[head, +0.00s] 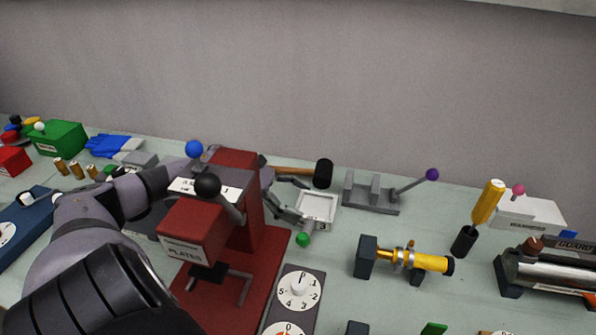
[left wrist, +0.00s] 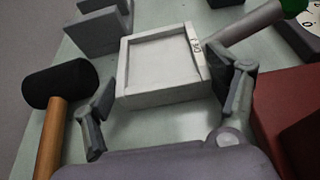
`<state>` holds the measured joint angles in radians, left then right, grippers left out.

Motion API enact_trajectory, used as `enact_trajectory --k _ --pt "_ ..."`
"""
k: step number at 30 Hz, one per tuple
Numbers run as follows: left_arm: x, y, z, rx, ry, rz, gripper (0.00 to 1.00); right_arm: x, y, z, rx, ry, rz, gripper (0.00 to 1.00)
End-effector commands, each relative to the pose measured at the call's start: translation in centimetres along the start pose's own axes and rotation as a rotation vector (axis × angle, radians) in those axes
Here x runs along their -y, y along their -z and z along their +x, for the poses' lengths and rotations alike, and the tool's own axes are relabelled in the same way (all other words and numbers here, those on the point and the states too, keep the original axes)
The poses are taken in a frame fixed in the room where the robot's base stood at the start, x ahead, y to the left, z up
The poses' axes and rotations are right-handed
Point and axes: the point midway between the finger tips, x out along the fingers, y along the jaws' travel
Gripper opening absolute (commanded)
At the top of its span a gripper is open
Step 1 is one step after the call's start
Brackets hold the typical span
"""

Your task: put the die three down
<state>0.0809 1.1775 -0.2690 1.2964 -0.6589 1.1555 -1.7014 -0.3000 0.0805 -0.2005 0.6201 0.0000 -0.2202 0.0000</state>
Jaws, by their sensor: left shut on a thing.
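The die three is a pale, square, shallow-recessed block (head: 318,205) right of the red press, with a marking ending in 3 on its edge. A rod with a green ball knob (head: 303,240) shows beside it. My left gripper (head: 303,204) reaches past the press and is shut on the die, fingers at opposite sides. In the left wrist view the die (left wrist: 160,65) lies between the fingers of the left gripper (left wrist: 172,78). Whether it touches the table cannot be told. My right gripper is not in view.
The red press (head: 262,205) with a box marked PLATES (head: 194,232) stands close to my left arm. A black-headed mallet (head: 323,173) lies behind the die. A grey fixture with a purple-knobbed lever (head: 372,193) is right of it. A dial plate (head: 298,288) lies in front.

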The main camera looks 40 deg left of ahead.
Motion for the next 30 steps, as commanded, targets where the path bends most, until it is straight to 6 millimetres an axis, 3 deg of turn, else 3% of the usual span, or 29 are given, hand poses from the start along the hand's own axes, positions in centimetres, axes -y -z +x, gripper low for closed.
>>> enact_trajectory --k 6,7,16,27,30 --pt "-0.1 -0.1 0.0 0.004 -0.001 0.001 0.19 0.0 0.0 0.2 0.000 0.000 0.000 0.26" --pt "0.0 0.2 0.1 -0.001 0.000 -0.001 0.80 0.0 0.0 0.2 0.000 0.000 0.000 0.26" --pt "0.0 0.1 0.0 -0.001 0.000 -0.001 1.00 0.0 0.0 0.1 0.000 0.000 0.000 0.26" --pt "0.0 -0.1 -0.1 -0.001 0.000 -0.001 1.00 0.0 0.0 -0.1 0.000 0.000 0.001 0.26" --pt "0.0 0.2 -1.0 -0.004 -0.002 -0.002 1.00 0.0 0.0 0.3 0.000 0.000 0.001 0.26"
